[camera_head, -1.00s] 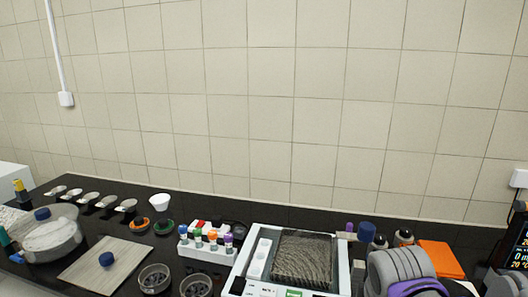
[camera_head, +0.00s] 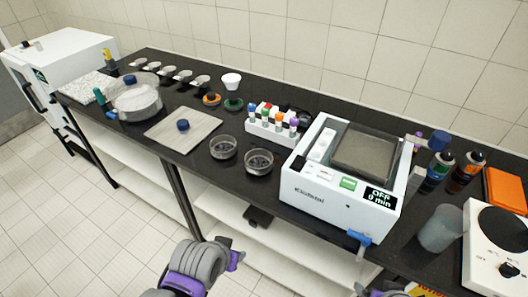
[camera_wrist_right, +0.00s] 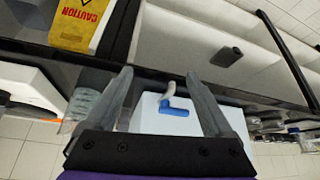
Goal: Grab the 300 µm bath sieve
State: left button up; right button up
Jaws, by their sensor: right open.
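I cannot read a 300 µm marking or pick out that sieve for certain. The white bath (camera_head: 335,190) stands on the bench with its display reading OFF, 0 min. A grey mesh-like surface (camera_head: 366,152) shows in its top opening. Two small round dishes with dark contents, a left one (camera_head: 223,147) and a right one (camera_head: 259,161), stand left of the bath. In the right wrist view, my right gripper (camera_wrist_right: 159,75) is open and empty, with the bath's blue-handled tap (camera_wrist_right: 173,108) seen between its fingers. My left gripper cannot be made out.
A tube rack (camera_head: 272,124) stands behind the dishes. A board (camera_head: 183,130) and a large clear bowl (camera_head: 137,103) lie further left. Bottles (camera_head: 438,172), a beaker (camera_head: 440,229) and a white round-topped device (camera_head: 498,245) crowd the right. A yellow caution sign (camera_wrist_right: 80,20) shows in the wrist view.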

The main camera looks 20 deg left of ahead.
aim_at(258, 162)
jog(key=u, duration=0.75)
jog(key=i, duration=0.45)
